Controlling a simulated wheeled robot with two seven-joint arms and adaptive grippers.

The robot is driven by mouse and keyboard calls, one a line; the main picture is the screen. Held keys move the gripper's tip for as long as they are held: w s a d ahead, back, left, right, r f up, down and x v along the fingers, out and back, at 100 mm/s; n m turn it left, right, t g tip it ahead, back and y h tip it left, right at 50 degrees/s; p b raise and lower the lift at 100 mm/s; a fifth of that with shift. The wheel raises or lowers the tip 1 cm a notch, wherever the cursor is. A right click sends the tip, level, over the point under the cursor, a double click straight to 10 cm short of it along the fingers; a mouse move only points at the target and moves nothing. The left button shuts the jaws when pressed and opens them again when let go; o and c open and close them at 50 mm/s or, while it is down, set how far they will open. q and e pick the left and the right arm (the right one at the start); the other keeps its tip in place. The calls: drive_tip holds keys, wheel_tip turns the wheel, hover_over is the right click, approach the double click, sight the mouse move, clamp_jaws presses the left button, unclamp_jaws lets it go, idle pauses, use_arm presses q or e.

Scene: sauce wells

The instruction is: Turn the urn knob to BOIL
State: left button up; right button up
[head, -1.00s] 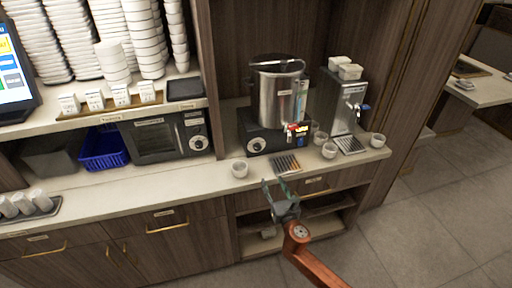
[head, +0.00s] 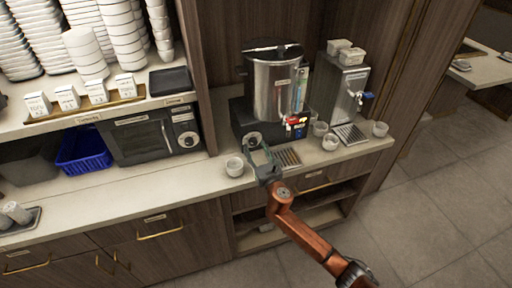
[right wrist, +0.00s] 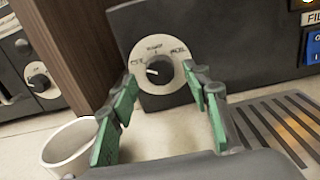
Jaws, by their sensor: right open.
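The urn (head: 277,88) is a steel cylinder on a black base at the back of the counter. Its knob (head: 252,139) is a dark dial on a pale round plate at the base's left front. In the right wrist view the knob (right wrist: 159,70) sits just beyond my fingertips; its plate has lettering on the left, top and right, too blurred to read surely. My right gripper (head: 260,156) is open and empty, its green-padded fingers (right wrist: 165,92) spread below and in front of the knob, apart from it. My left gripper is not in view.
A white cup (head: 235,166) stands left of the gripper, close to the left finger in the wrist view. A slatted drip tray (head: 287,157) lies to the right. A red tap (head: 293,121) projects from the urn. A microwave (head: 155,136) stands left.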

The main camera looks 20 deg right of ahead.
drive_tip(key=shift+w, duration=0.6)
drive_tip(key=c, duration=1.1)
drive_tip(key=shift+d, duration=0.2)
drive_tip(key=shift+c, duration=0.3)
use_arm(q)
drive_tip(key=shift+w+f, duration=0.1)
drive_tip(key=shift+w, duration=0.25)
use_arm(e)
drive_tip(key=shift+a, duration=0.1)
